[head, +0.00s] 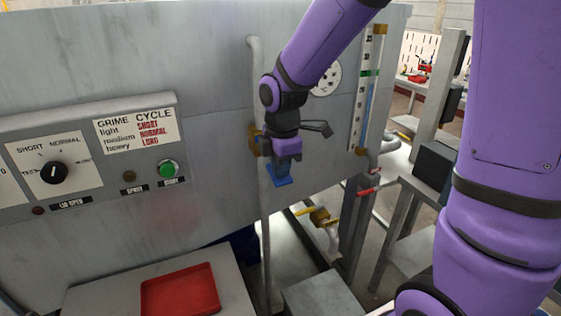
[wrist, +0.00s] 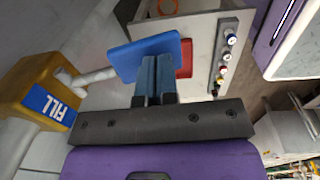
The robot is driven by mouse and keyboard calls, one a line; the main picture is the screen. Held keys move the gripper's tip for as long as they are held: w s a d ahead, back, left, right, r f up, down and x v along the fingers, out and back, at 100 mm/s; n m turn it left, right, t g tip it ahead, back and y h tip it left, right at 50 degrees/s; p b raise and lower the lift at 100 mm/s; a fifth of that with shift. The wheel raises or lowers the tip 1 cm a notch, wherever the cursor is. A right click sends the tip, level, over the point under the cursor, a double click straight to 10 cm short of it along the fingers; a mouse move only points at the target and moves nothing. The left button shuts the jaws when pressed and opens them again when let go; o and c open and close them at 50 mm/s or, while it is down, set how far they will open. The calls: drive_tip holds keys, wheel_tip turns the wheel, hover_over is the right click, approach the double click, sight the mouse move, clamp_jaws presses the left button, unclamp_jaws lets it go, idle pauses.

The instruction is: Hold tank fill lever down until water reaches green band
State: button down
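The blue paddle of the fill lever (wrist: 125,62) sits on a grey rod from a yellow valve block labelled FILL (wrist: 22,85). In the head view the blue paddle (head: 279,182) shows just below my gripper (head: 284,165). My gripper's two fingers (wrist: 155,62) are close together, with their tips over the paddle; they look shut, not around it. I cannot tell how firmly they touch. The sight gauge (head: 355,110) stands upright on the tank's right side. Its green band (head: 370,73) is in the upper part; a blue water column (head: 370,98) appears a little below the band.
A control panel (head: 90,150) with a dial and green button is at left. A red tray (head: 180,290) lies on a grey surface below. A red-handled pipe (head: 368,190) and yellow-handled valve (head: 320,216) are low at right. A vertical pipe runs beside my gripper.

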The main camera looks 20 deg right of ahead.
drive_tip(key=shift+s+f, duration=0.25)
drive_tip(key=shift+f, duration=0.15)
idle(0.7)
idle(3.7)
